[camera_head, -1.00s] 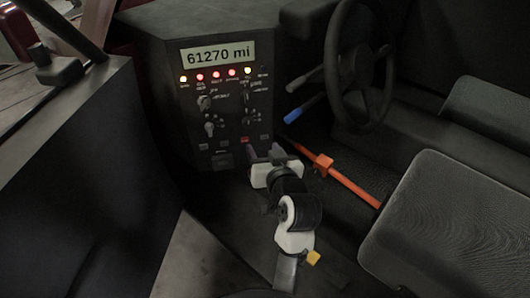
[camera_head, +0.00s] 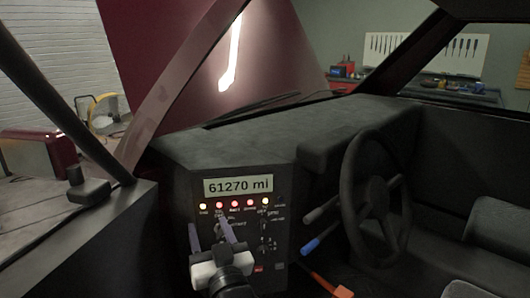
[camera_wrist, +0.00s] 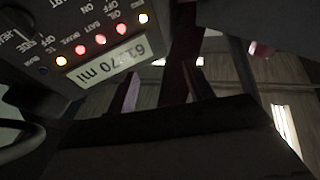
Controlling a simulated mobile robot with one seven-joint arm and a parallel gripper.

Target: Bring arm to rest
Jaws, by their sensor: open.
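My white and black gripper (camera_head: 209,222) is in the lower middle of the head view, in front of the dashboard control panel (camera_head: 270,215). Its two fingers point up, apart, with nothing held between them. They cover part of the panel's left side, and I cannot tell whether they touch it. The rest of my arm runs out of the bottom of the picture. In the wrist view, the panel's display (camera_wrist: 100,60) appears upside down at the upper left.
The display (camera_head: 238,185) reads 61270 mi above a row of lit lamps. A steering wheel (camera_head: 375,195) and a blue-tipped lever (camera_head: 310,246) are to the right. An orange lever (camera_head: 331,287) is low. A door with a mirror (camera_head: 88,190) bounds the left.

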